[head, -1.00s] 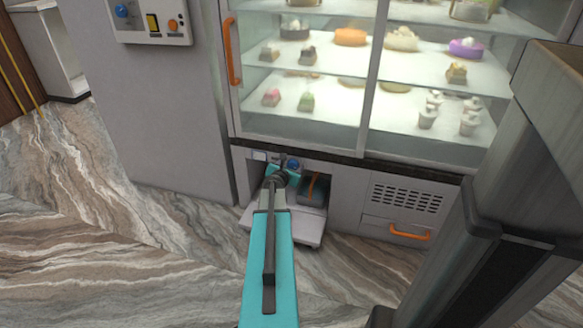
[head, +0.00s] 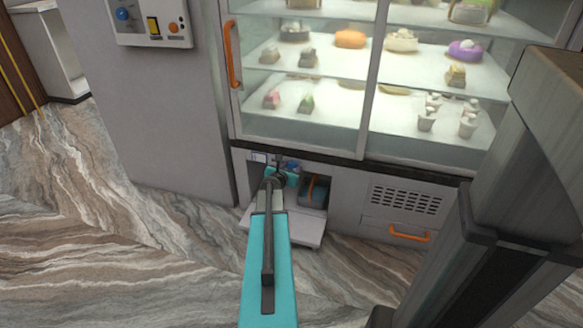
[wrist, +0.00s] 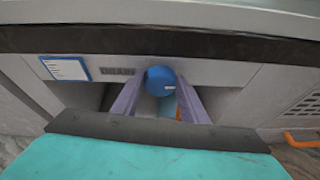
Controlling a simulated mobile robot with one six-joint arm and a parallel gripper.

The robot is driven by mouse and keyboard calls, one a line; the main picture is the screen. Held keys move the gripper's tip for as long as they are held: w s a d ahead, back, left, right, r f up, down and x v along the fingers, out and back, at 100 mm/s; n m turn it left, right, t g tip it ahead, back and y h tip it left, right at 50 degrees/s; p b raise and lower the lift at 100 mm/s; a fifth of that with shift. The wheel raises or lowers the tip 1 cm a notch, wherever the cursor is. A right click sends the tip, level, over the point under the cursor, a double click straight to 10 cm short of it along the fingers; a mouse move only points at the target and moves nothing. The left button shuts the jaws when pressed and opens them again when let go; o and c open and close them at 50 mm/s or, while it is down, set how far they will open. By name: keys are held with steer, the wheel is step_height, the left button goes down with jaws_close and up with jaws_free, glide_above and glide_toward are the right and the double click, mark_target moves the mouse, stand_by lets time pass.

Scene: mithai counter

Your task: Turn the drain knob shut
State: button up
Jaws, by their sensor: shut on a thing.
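The blue round drain knob (wrist: 160,79) sits on the grey panel under the display case, right of the printed label "DRAIN" (wrist: 117,71). A small white mark shows on the knob's lower right. My gripper (wrist: 158,92) has one finger on each side of the knob and is shut on it. In the head view the knob (head: 293,166) is mostly hidden by my gripper (head: 289,170) and wrist.
An open recess below the panel holds a dark container (head: 313,191) with an orange strap. A lowered flap (head: 308,226) sticks out in front. A vent grille (head: 407,198) and orange handle (head: 409,237) lie to the right. Glass display shelves stand above.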

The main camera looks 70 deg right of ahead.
steer(key=n+g+p, duration=0.1)
steer(key=p, duration=0.1)
steer(key=n+g+p, duration=0.1)
steer(key=n+p, duration=0.1)
steer(key=shift+w, duration=0.35)
steer(key=n+g+p, duration=0.1)
steer(key=n, duration=0.2)
steer(key=shift+w+f+g+h+p, duration=0.1)
steer(key=shift+f+g+h+p, duration=0.05)
steer(key=shift+g+h+p, duration=0.25)
steer(key=n, duration=0.1)
steer(key=n+g+h, duration=0.1)
steer(key=n, duration=0.1)
steer(key=shift+w+f+p, duration=0.1)
steer(key=shift+f+p, duration=0.15)
steer(key=shift+p, duration=0.15)
steer(key=shift+f+n+g+h, duration=0.15)
steer(key=shift+n+g+h, duration=0.55)
steer(key=shift+n, duration=1.1)
steer(key=o, duration=1)
steer(key=shift+o, duration=0.2)
steer(key=p+v, duration=0.1)
steer(key=v, duration=1.3)
